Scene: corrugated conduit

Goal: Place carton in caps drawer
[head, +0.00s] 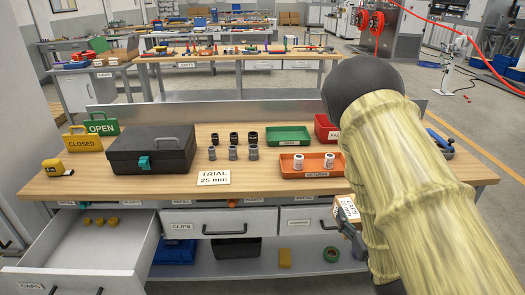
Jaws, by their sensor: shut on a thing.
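A small white and brown carton (346,208) with printed lettering is at the right, in front of the workbench's front edge. My gripper (349,226) is shut on it and holds it in the air; my large pale-yellow sleeved arm hides much of the gripper. The caps drawer (60,284), labelled CAPS, is pulled out at the lower left. Several small yellow pieces lie toward its back, and the rest of its floor is bare. The carton is well to the right of this drawer.
The wooden workbench (262,187) bears a black toolbox (150,155), a TRIAL 25 mm sign (214,178), grey and black fittings, an orange tray (311,171) and a green tray (288,136). The clips drawer (226,222) is shut. A lower shelf holds bins.

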